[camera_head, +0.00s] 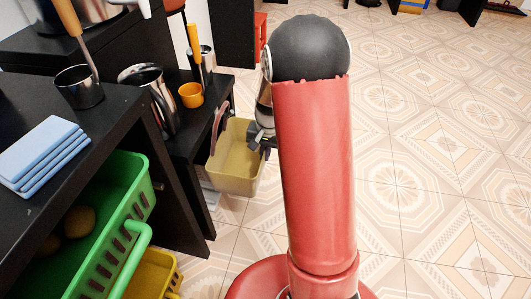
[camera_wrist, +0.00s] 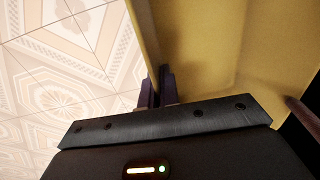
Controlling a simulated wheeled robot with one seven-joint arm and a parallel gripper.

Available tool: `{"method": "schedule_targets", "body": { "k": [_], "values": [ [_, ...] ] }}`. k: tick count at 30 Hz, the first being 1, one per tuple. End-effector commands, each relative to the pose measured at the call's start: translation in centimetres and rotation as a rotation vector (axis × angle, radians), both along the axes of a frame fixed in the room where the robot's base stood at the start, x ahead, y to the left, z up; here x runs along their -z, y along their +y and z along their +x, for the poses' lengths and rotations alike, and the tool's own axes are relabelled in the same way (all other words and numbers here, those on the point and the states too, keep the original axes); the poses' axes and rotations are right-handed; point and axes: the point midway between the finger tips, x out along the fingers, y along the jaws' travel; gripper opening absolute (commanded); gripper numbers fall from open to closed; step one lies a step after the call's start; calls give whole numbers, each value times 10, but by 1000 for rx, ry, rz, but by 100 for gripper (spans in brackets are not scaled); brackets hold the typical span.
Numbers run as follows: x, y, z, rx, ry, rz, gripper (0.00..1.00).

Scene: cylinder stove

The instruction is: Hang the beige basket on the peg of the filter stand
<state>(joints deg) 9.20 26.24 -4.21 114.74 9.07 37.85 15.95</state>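The beige basket (camera_head: 235,165) hangs above the floor, beside the right end of the low black table, with a dark pinkish handle arching at its left. My gripper (camera_head: 260,140) is at the basket's right wall, partly hidden by my red arm. In the wrist view the fingers (camera_wrist: 155,88) are close together on the edge of the basket wall (camera_wrist: 220,45), and the basket's yellow-beige inside fills the upper right. I cannot make out the filter stand or its peg in either view.
The black table (camera_head: 212,100) beside the basket bears a metal pitcher (camera_head: 150,95) and an orange cup (camera_head: 191,95). A green crate (camera_head: 105,225) sits below the nearer black table, which holds blue cloths (camera_head: 45,150) and a metal cup (camera_head: 78,88). The tiled floor at right is clear.

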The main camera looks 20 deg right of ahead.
Motion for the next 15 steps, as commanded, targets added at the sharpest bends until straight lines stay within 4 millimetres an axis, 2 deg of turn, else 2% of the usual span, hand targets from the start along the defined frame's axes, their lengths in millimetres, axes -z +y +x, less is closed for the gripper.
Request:
{"method": "schedule_targets", "body": {
  "k": [8, 9, 12, 14, 15],
  "values": [
    [0, 0, 0, 0, -1, -1, 0],
    [0, 0, 0, 0, -1, -1, 9],
    [0, 0, 0, 0, 0, 0, 22],
    [0, 0, 0, 0, 0, 0, 29],
    [0, 0, 0, 0, 0, 0, 29]
  ]
}}
